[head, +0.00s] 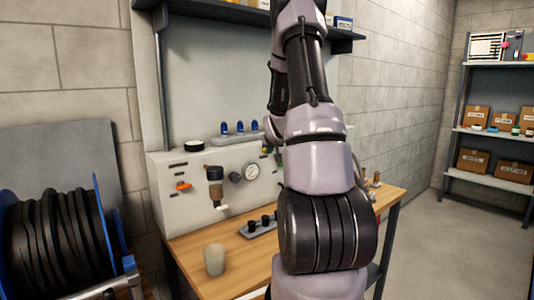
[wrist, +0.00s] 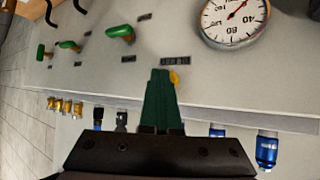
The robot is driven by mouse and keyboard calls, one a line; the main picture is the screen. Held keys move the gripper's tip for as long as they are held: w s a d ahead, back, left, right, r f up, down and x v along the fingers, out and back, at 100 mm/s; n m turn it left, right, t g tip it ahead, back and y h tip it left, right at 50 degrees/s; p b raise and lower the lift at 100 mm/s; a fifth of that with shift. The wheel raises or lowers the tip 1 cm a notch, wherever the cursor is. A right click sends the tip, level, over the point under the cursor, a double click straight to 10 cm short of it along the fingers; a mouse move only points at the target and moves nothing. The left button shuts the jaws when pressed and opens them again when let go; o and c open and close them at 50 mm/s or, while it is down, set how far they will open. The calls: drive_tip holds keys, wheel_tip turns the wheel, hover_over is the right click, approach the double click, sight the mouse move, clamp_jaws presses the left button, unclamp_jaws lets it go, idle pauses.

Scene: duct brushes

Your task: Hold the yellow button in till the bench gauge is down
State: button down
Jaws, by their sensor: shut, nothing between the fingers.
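The yellow button (wrist: 174,78) shows in the wrist view as a small patch on the grey panel, partly hidden by my fingertips. My gripper (wrist: 161,73) has its green fingers shut together with nothing between them. Its tips overlap the button's left side in the picture; I cannot tell whether they touch it or whether it is pressed in. The bench gauge (wrist: 236,18) is at the upper right, cut off by the frame edge, with a red needle pointing up and right. In the head view the gauge (head: 251,171) is small and unreadable. My arm hides my gripper there.
Green handles (wrist: 121,32) stick out of the panel, left of the gauge. Brass fittings (wrist: 66,106) and blue-ended fittings (wrist: 267,148) line the panel's edge. A cup (head: 214,259) stands on the wooden bench (head: 190,247). A hose reel (head: 60,238) is at the left.

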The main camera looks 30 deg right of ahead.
drive_tip(key=shift+s+d, duration=0.1)
drive_tip(key=shift+s, duration=0.85)
drive_tip(key=shift+s+d, duration=0.2)
drive_tip(key=shift+s, duration=1.05)
drive_tip(key=shift+s+d, duration=0.15)
drive_tip(key=shift+s, duration=1.05)
drive_tip(key=s+a+r+g+y, duration=0.1)
drive_tip(key=s+a+r, duration=0.3)
drive_tip(key=a+r, duration=0.25)
drive_tip(key=s+a+r, duration=0.4)
drive_tip(key=a+r, duration=0.2)
drive_tip(key=a, duration=0.2)
drive_tip(key=s+a+r+g+y, duration=0.1)
drive_tip(key=s+a+r+y, duration=0.1)
drive_tip(key=s+a, duration=0.6)
drive_tip(key=s+a+r+g+y, duration=0.1)
drive_tip(key=s+a+r+y, duration=0.2)
drive_tip(key=s+a, duration=0.6)
drive_tip(key=s+r, duration=0.1)
drive_tip(key=s, duration=0.2)
drive_tip(key=shift+s+r, duration=0.15)
drive_tip(key=shift+s, duration=0.1)
